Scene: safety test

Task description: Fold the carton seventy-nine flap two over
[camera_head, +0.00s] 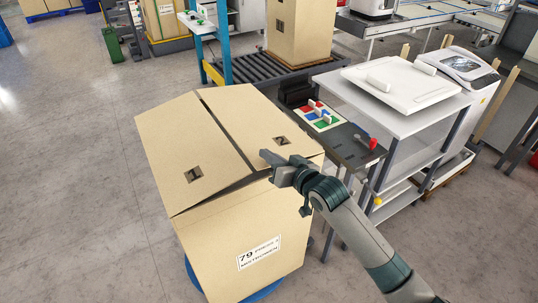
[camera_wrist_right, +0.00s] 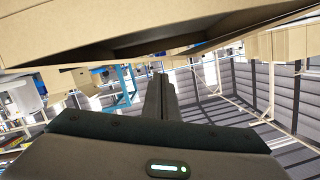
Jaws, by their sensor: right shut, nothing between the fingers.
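The carton marked 79 (camera_head: 228,215) stands in front of me. Its left flap (camera_head: 175,140) and right flap (camera_head: 245,115) both lie over the top, slightly tilted, with a dark gap between them and along the front edge. My left gripper is not in view.
A grey-white bench (camera_head: 400,118) with a white device stands right of the carton. A small shelf with coloured blocks (camera_head: 322,115) is close to the carton's right side. A roller conveyor (camera_head: 270,70) with another carton (camera_head: 300,30) is behind. The floor at left is clear.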

